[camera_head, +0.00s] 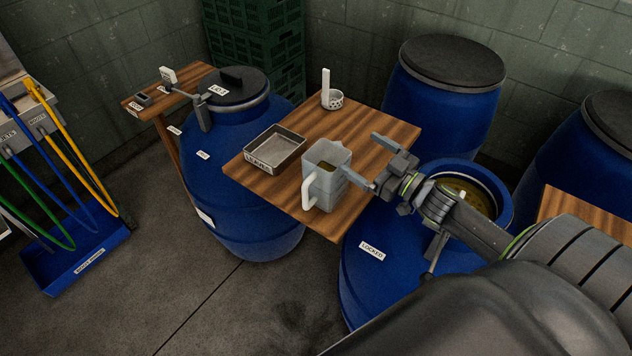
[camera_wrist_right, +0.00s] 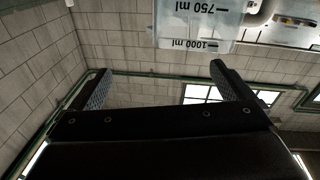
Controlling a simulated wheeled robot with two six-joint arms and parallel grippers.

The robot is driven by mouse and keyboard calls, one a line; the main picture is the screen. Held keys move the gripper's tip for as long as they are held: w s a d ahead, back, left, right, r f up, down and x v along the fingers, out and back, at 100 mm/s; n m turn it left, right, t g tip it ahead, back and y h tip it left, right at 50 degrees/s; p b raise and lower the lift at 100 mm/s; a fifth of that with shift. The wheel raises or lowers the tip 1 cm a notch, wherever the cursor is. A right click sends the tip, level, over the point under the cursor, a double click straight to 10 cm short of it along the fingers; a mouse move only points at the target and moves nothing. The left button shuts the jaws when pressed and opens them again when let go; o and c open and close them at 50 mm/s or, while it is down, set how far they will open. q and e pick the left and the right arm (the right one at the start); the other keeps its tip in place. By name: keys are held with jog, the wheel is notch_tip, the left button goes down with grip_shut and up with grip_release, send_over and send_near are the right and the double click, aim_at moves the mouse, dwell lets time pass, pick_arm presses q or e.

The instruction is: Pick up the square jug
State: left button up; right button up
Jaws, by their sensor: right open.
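The square jug (camera_head: 326,178) is a translucent grey-white jug standing upright on a wooden board, its handle toward the lower left. Something brownish shows inside it. My right gripper (camera_head: 366,161) is open and empty, just right of the jug, its fingers pointing at it. One finger is near the jug's right side; I cannot tell if they touch. In the right wrist view the jug (camera_wrist_right: 197,24) shows upside down at the top, with 750 ml and 1000 ml marks, beyond the open fingers (camera_wrist_right: 162,70). My left gripper is not in view.
A metal tray (camera_head: 275,166) sits left of the jug on the wooden board (camera_head: 372,119). Blue drums (camera_head: 236,170) surround the board; an open one (camera_head: 490,184) lies under my right arm.

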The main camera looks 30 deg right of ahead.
jog(key=s+a+f+g+y, duration=0.1)
jog(key=s+f+y, duration=0.1)
jog(key=s+f, duration=0.15)
send_near(312, 147)
jog(key=shift+w+a+p, duration=0.2)
jog(key=shift+w+p, duration=0.45)
jog(key=shift+w, duration=0.1)
jog(key=shift+p+x, duration=0.3)
jog(key=shift+x, duration=1.85)
jog(key=shift+a, duration=0.1)
jog(key=shift+s, duration=0.1)
jog(key=shift+c, duration=0.3)
jog(key=c, duration=1.7)
jog(key=shift+c, duration=0.6)
